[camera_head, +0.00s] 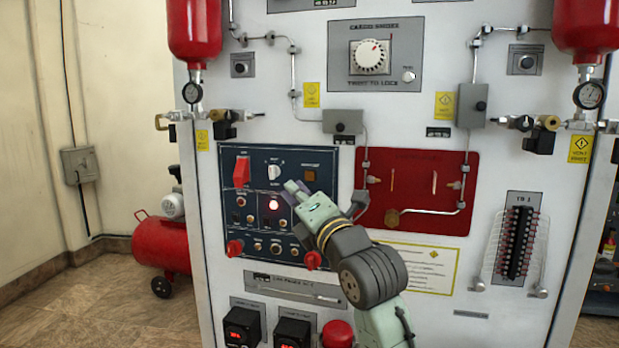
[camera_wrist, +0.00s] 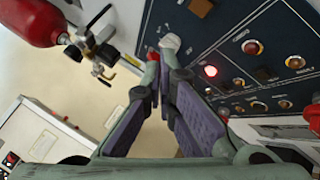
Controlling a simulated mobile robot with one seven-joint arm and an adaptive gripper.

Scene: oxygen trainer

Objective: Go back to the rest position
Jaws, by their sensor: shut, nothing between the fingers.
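My gripper (camera_head: 291,190) is in front of the dark blue control panel (camera_head: 230,222) on the white trainer board. Its fingers are shut and empty, with the tips close together in the wrist view (camera_wrist: 160,62). In the wrist view the tips are by a white selector knob (camera_wrist: 170,42), which also shows in the head view (camera_head: 274,171). I cannot tell whether they touch it. A red switch (camera_head: 241,171) is at the panel's upper left.
A red panel with piping (camera_head: 418,165) is right of my gripper. Red cylinders (camera_head: 194,30) (camera_head: 585,28) with gauges and valves stick out at both upper sides. A red compressor (camera_head: 160,243) stands on the floor at left. The floor in front of it is clear.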

